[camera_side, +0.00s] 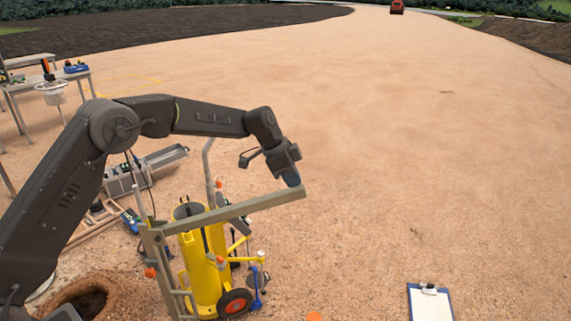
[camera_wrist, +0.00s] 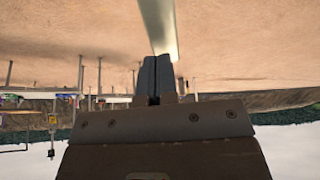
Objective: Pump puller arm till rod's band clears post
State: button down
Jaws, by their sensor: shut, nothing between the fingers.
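The puller arm (camera_side: 240,209) is a long grey-green bar. It rises slightly to the right from the top of an upright grey post (camera_side: 152,252). My gripper (camera_side: 292,181) is shut and empty, with its tips down at the top of the bar's free right end; they look to be touching it. In the wrist view, the shut fingers (camera_wrist: 153,78) point at the end of the bar (camera_wrist: 160,25). A thin rod (camera_side: 138,185) stands beside the post. I cannot make out its band or tell whether it is clear of the post.
A yellow wheeled unit (camera_side: 204,262) stands under the bar, with an orange-hubbed wheel (camera_side: 235,303). A hole (camera_side: 88,300) is at lower left. A metal tray (camera_side: 150,170) and tables (camera_side: 45,85) stand behind. A clipboard (camera_side: 430,304) lies at lower right. Open ground fills the right.

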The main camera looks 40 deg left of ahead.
jog(key=shift+w+d+f, duration=0.1)
jog(key=shift+d+f, duration=0.05)
jog(key=shift+f, duration=0.35)
notch_tip(320, 180, down, 10)
jog(key=w+d+g+y, duration=0.1)
jog(key=w+d, duration=0.1)
jog(key=d, duration=0.1)
jog(key=shift+f, duration=0.2)
